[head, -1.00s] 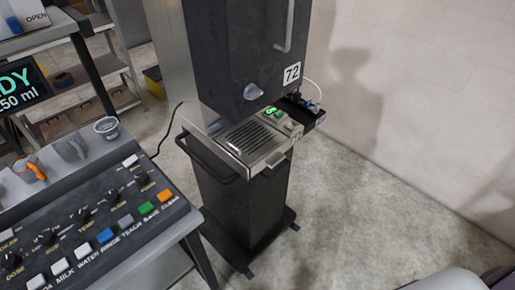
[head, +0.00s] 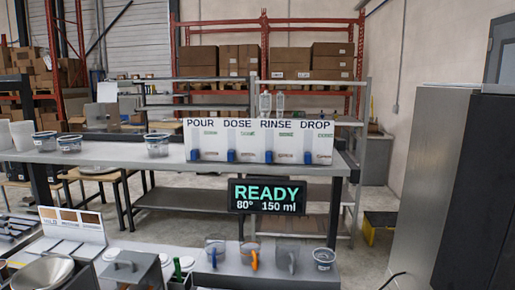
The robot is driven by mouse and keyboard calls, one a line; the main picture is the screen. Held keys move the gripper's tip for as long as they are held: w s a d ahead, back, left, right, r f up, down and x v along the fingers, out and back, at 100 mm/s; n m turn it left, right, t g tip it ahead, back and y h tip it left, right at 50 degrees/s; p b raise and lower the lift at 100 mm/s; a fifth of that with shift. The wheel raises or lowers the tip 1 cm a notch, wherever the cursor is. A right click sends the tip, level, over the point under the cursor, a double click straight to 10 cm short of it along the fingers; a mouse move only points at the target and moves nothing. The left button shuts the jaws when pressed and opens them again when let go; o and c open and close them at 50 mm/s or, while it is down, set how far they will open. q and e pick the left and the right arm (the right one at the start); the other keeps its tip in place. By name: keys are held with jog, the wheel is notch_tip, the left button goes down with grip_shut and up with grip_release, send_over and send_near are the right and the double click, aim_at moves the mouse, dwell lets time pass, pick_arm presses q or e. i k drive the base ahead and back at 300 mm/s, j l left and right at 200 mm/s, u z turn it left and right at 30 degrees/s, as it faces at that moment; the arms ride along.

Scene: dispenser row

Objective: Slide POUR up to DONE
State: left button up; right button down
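A white board (head: 220,145) with the headings POUR, DOSE, RINSE and DROP stands on the grey table at mid-distance in the head view. Under POUR at its left end, a blue slider (head: 194,155) sits at the bottom of its column. The sliders under the other headings are also at the bottom. Neither of my grippers is in view.
A READY screen (head: 266,197) hangs in front of the grey table (head: 110,153). Clear cups (head: 157,146) stand left of the board. A nearer counter with pitchers (head: 215,252) and a steel bowl (head: 42,274) lies in front. A dark cabinet (head: 478,180) stands at right.

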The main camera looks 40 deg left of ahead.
aim_at(194, 153)
jog(key=k+u, duration=0.1)
jog(key=u, duration=1.35)
